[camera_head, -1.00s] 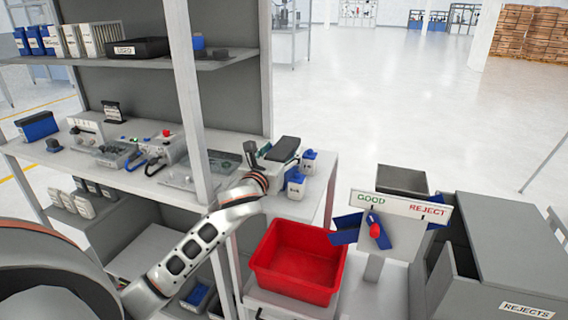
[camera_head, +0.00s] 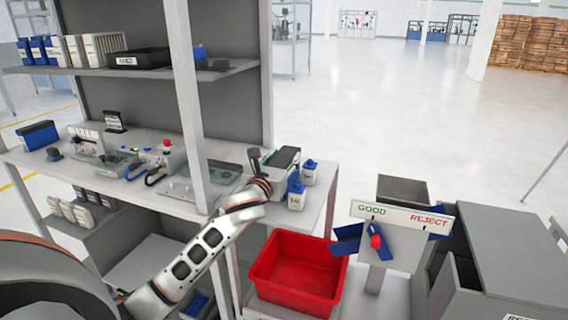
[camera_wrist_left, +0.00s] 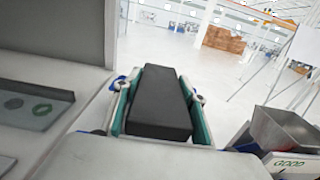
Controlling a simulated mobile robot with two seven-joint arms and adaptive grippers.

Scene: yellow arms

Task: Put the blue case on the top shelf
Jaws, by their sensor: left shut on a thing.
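A blue case (camera_head: 38,136) with a dark top stands at the far left of the bench in the head view. The top shelf (camera_head: 150,82) runs above the bench at the upper left. My left gripper (camera_head: 278,166) is at the right end of the bench, far to the right of the blue case. In the left wrist view, a dark block (camera_wrist_left: 160,100) lies between teal strips, in my left gripper's grasp. The fingertips are mostly hidden. My right gripper is not in view.
The shelf bears blue and white boxes (camera_head: 80,50), a black tray (camera_head: 140,58) and a small blue item. An upright post (camera_head: 188,100) stands before the shelf. A red bin (camera_head: 298,272) is below.

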